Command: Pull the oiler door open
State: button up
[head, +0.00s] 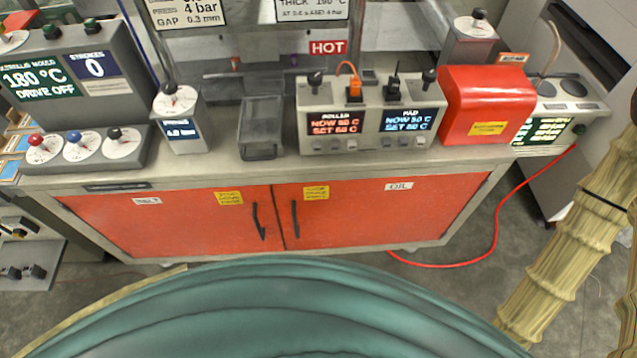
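Two red cabinet doors sit side by side under the workbench. The right door (380,220) has an OIL label (398,186) above its upper right part, a yellow label near its upper left corner and a black upright handle (295,219) near its left edge. It appears closed, flush with the left door (160,222). The left door has its own black handle (258,222) near the middle seam. My gripper is not in view, so its opening and its distance from the handle cannot be seen.
On the bench stand a control box (370,118) with two displays, a grey bin (262,128) and a red box (487,105). A red cable (496,225) runs down to the floor at right. Grey floor shows right of the cabinet.

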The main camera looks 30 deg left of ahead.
aim_at(338, 214)
jog(key=z, duration=0.55)
jog(key=k, duration=1.15)
jog(key=u, duration=1.1)
